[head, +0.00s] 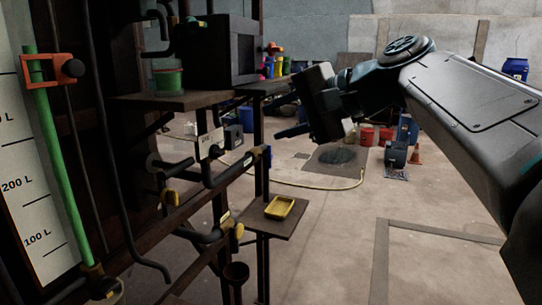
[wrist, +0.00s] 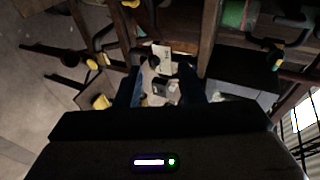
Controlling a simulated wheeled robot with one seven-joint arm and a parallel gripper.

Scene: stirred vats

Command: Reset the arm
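A white tag (wrist: 162,58) on the rack and some grey parts show behind the gap. The gripper looks clear of the pipes.
A dark pipe rack with valves (head: 215,150) fills the left. A level gauge (head: 38,180) stands far left. Red buckets (head: 366,136) are behind; the floor at front right is open.

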